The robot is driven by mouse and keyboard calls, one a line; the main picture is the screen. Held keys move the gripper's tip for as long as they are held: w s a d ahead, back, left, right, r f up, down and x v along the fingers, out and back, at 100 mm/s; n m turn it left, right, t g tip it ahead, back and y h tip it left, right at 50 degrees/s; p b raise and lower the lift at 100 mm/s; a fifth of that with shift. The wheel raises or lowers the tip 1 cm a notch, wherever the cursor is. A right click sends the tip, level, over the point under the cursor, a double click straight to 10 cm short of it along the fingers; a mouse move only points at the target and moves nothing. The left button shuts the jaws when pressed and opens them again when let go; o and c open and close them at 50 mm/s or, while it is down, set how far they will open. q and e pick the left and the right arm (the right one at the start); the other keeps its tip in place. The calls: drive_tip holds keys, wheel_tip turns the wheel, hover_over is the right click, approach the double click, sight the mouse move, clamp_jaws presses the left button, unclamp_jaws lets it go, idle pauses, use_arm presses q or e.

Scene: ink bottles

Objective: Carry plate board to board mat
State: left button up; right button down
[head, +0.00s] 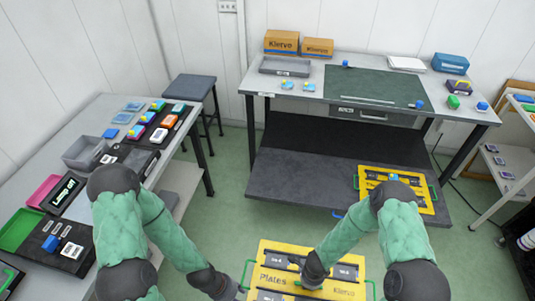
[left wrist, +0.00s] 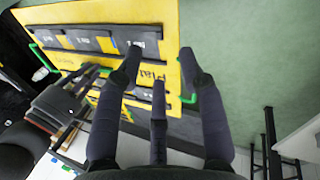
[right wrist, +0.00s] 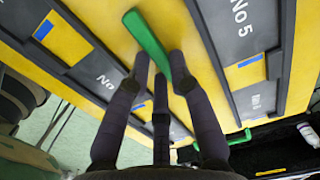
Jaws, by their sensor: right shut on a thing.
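The yellow plate board (head: 272,251), marked "Plates", is low in front of me in the head view, with dark labelled strips and green handles. My right gripper (head: 312,272) is shut on a green handle (right wrist: 146,38) in the middle of the board. My left gripper (head: 238,291) is by the left edge. In the left wrist view its fingers (left wrist: 160,58) are apart in front of the yellow board (left wrist: 90,20), beside a green side handle (left wrist: 194,97). A dark green mat (head: 375,88) lies on the back bench; I cannot tell whether it is the board mat.
Another yellow board (head: 428,210) with green handles is on the dark lower shelf (head: 310,190) at right. A side table (head: 95,125) with trays and ink bottles stands at left. A grey stool (head: 190,87) is behind it. Green floor shows between the tables.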

use_arm(q)
drive_tip(key=shift+w+a+f, duration=0.2)
drive_tip(key=shift+w+f, duration=0.05)
drive_tip(key=shift+w, duration=0.4)
drive_tip(key=shift+w+a+f, duration=0.2)
drive_tip(key=shift+w+f, duration=0.05)
drive_tip(key=shift+w, duration=0.4)
